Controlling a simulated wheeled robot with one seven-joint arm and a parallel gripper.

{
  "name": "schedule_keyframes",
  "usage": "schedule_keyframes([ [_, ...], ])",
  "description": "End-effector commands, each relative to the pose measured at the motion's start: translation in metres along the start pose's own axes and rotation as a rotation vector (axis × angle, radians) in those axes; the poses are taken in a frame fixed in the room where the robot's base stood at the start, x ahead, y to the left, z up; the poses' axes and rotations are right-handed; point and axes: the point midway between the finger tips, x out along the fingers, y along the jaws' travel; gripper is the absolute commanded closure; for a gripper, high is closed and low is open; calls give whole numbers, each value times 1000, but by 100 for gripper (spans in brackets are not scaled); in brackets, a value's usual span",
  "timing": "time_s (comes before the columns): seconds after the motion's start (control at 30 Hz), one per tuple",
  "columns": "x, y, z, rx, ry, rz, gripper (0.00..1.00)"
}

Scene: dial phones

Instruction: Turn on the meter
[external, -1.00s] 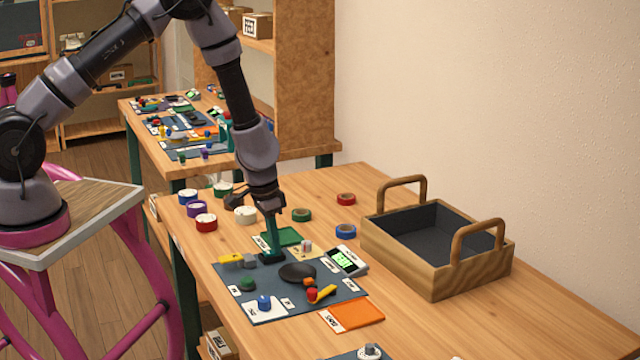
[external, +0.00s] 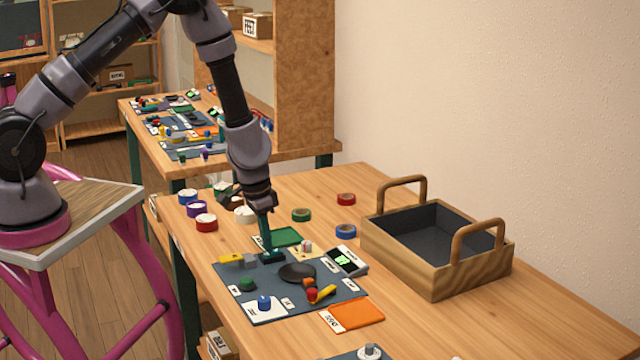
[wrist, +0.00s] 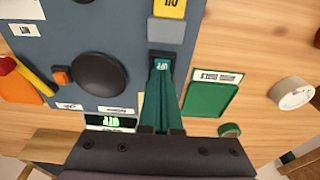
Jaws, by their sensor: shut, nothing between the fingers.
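The meter (external: 347,261) is a small grey unit at the right edge of the blue-grey mat. Its screen is dark with bright green characters; in the wrist view the screen (wrist: 109,122) is upside down and its word is hard to read. A dark square switch (wrist: 162,64) with a teal lettered face sits on the mat, and also shows in the external view (external: 272,257). My gripper (external: 265,247) has green fingers pointing down, shut and empty. Its fingertips (wrist: 160,68) are at the switch; contact cannot be told.
A black dial (external: 298,273), yellow lever (external: 322,294) and blue knob (external: 264,302) stand on the mat. A green tray (external: 284,237) and several tape rolls lie behind. A wooden crate (external: 437,275) stands at the right. Table space in front of it is clear.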

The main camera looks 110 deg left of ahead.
Motion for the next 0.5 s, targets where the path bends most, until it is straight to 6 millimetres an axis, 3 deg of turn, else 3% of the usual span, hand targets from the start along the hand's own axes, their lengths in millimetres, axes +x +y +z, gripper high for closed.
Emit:
schedule_keyframes([
  [0.5, -108, 0, 4, 0, 5, 0, 100],
])
